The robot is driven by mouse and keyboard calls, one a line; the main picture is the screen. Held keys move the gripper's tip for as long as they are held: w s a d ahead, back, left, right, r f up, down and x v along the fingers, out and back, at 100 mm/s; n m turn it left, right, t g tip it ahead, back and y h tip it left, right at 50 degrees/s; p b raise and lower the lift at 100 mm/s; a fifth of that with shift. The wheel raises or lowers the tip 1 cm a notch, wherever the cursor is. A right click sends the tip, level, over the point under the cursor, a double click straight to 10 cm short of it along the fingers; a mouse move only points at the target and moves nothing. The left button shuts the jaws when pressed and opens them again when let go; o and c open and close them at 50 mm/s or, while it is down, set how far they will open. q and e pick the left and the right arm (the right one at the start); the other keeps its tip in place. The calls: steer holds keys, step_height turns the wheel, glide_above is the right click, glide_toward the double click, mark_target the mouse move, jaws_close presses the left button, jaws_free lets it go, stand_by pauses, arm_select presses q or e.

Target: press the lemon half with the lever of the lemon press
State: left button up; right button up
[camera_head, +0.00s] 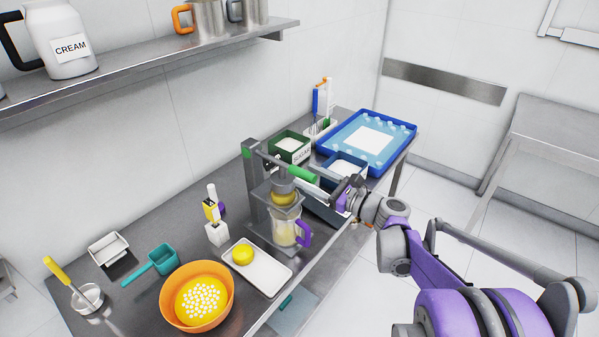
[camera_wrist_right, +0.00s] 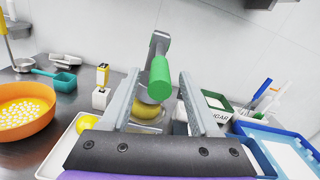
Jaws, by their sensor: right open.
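The lemon press (camera_head: 256,200) stands on the steel table with a grey upright column. Its lever ends in a green handle (camera_head: 302,174), which also shows in the right wrist view (camera_wrist_right: 160,78). A yellow lemon half (camera_head: 283,198) sits in the press under the grey pressing part; it shows partly in the wrist view (camera_wrist_right: 147,110). A clear jug (camera_head: 284,228) with a purple handle stands below. My right gripper (camera_head: 318,181) is open at the handle's right end. In the wrist view the handle appears between its spread fingers; contact cannot be told. My left gripper is out of view.
A white tray (camera_head: 263,274) with another lemon piece (camera_head: 243,254) lies in front of the press. An orange bowl (camera_head: 172,303) and teal scoop (camera_head: 162,262) are at left. A green sugar bin (camera_head: 272,153) and blue tray (camera_head: 402,146) stand behind. A shelf (camera_head: 150,67) hangs above.

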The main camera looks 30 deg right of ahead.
mark_target(293, 169)
steer(key=shift+x, duration=1.7)
jaws_close()
